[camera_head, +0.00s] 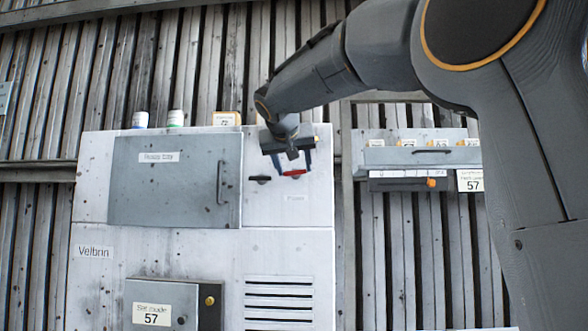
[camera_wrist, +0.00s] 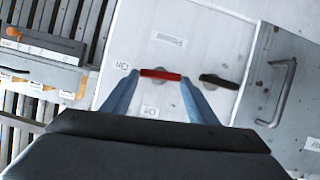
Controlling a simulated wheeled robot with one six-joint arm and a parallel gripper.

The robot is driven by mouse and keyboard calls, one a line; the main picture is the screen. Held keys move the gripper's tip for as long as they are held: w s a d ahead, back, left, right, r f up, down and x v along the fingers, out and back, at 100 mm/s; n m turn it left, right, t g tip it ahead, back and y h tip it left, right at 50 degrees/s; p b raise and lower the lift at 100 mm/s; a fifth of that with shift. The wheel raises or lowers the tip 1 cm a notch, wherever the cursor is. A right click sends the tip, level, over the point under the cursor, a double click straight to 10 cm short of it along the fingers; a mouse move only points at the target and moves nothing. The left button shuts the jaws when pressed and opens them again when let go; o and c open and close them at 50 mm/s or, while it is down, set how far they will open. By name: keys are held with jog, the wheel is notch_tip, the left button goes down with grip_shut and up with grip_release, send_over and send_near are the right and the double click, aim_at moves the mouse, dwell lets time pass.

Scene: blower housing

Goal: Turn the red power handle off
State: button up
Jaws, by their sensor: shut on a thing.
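The red power handle (camera_head: 294,172) sits on the right part of the pale cabinet front. It lies nearly level, and in the wrist view the red handle (camera_wrist: 160,74) has one end toward the "On" label (camera_wrist: 122,67). A second label (camera_wrist: 150,111), partly legible, is below it in that view. My gripper (camera_head: 292,168) is at the handle from above, its blue fingers spanning its two ends. In the wrist view my gripper (camera_wrist: 160,80) is shut on the red handle, with a fingertip at each end.
A black handle (camera_head: 259,179) is close beside the red one, on its left in the head view. A grey door (camera_head: 170,185) with a bar handle is further left. A grey wall unit (camera_head: 420,157) is to the right. Small containers (camera_head: 175,118) stand on the cabinet top.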

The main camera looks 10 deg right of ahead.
jog(key=n+h+b, duration=0.2)
jog(key=n, duration=0.1)
jog(key=shift+w+a+f, duration=0.15)
jog(key=shift+a+f, duration=0.05)
jog(key=shift+a, duration=0.2)
jog(key=n+h+b, duration=0.1)
jog(key=n+b, duration=0.1)
jog(key=shift+a+f+n+h, duration=0.2)
jog(key=shift+n+h, duration=0.1)
jog(key=shift+h, duration=0.1)
jog(key=n+h+b, duration=0.1)
jog(key=n+b, duration=0.2)
jog(key=shift+w+a+f+h, duration=0.1)
jog(key=shift+f+h, duration=0.2)
jog(key=shift+h, duration=0.1)
jog(key=shift+f+n+t+h+b, duration=0.1)
jog(key=shift+n+t+h+b, duration=0.2)
jog(key=shift+n+b, duration=0.5)
jog(key=shift+f+n+t+h+b, duration=0.1)
jog(key=shift+n+t+h+b, duration=0.3)
jog(key=shift+n, duration=0.7)
jog(key=o, duration=1)
jog(key=shift+o, duration=0.2)
